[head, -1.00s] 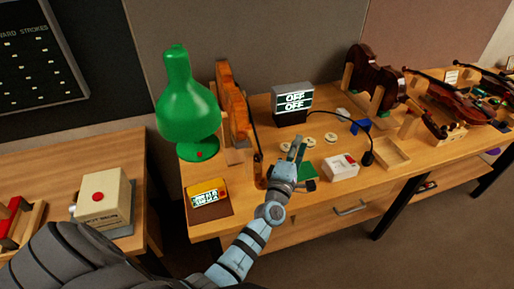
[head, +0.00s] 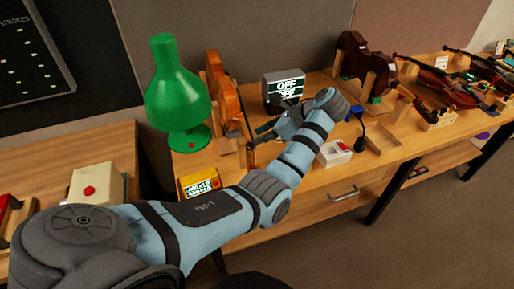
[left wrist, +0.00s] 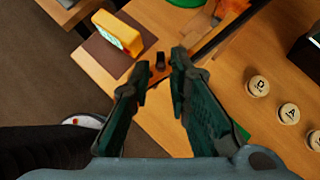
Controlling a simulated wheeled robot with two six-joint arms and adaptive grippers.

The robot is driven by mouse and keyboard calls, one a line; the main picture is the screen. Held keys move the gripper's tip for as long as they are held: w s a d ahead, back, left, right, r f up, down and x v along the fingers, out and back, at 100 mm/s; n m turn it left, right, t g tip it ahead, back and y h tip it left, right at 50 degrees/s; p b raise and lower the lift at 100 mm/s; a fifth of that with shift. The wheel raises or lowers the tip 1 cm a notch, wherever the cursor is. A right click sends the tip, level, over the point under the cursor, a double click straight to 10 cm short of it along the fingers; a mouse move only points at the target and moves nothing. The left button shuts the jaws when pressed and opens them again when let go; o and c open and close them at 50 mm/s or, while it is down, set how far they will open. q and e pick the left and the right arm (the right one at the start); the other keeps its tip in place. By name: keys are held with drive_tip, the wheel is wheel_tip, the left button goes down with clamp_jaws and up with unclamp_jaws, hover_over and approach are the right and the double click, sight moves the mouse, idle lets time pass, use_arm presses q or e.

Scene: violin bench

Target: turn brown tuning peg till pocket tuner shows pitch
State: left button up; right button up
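An orange-brown violin (head: 220,95) stands on edge beside the green lamp, its dark neck running toward the front of the bench. A small dark brown piece (left wrist: 160,62), perhaps a tuning peg or the neck's end, shows just beyond my left fingertips. My left gripper (head: 262,130) reaches in beside the neck; in the left wrist view its two green-padded fingers (left wrist: 163,72) are apart, with nothing clearly held between them. A yellow device with a lit screen (head: 199,183), perhaps the pocket tuner, also shows in the left wrist view (left wrist: 118,33); its text is unreadable. My right gripper is not in view.
A black display (head: 284,88) reads OFF on two lines. Lettered discs (left wrist: 257,86) lie right of the gripper. A green lamp (head: 177,100) stands left of the violin. A white box with a red button (head: 334,152) is near the front edge.

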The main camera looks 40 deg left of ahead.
sight(250, 143)
use_arm(q)
drive_tip(key=b+x, duration=0.1)
drive_tip(key=x, duration=0.5)
drive_tip(key=shift+a+f, duration=0.1)
drive_tip(key=shift+f, duration=0.15)
drive_tip(key=shift+c, duration=0.2)
